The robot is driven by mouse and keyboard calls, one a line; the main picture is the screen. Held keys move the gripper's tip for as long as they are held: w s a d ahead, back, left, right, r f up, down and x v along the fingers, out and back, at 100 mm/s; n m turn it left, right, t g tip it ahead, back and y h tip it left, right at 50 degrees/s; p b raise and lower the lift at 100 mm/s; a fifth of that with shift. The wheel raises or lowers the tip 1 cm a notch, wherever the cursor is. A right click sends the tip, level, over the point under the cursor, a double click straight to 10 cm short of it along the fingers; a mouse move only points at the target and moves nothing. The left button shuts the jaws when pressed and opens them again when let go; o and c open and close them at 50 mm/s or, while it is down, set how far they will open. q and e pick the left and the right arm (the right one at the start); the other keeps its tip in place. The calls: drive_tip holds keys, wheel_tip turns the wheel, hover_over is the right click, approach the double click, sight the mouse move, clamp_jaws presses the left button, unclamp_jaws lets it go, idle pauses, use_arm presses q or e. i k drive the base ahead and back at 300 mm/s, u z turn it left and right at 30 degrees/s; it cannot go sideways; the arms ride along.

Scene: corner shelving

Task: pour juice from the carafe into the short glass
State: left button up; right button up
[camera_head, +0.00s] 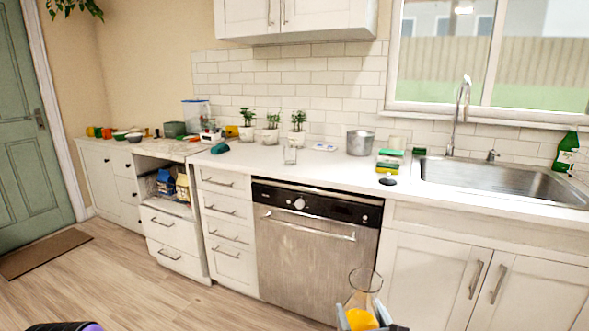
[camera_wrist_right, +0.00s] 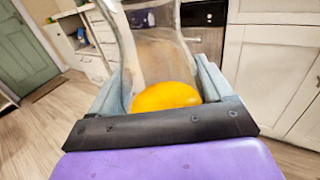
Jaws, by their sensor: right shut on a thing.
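The carafe (camera_head: 365,280) is clear glass with a flared neck and orange juice low inside. My right gripper (camera_head: 361,316) is shut on the carafe at the bottom of the head view, in front of the dishwasher. In the right wrist view the carafe (camera_wrist_right: 150,50) stands between the two grey fingers, roughly upright, with the juice (camera_wrist_right: 166,96) near its base.
The counter (camera_head: 330,172) holds potted plants (camera_head: 273,128), a metal pot (camera_head: 360,143), sponges (camera_head: 388,160) and a sink (camera_head: 500,178) at right. Below is the dishwasher (camera_head: 310,245). Counter space right of the glass is clear. Open floor (camera_head: 150,285) lies at left.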

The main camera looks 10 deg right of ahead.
sight(290, 151)
drive_tip(key=u, duration=0.85)
drive_tip(key=i, duration=1.9)
drive_tip(key=z, duration=0.8)
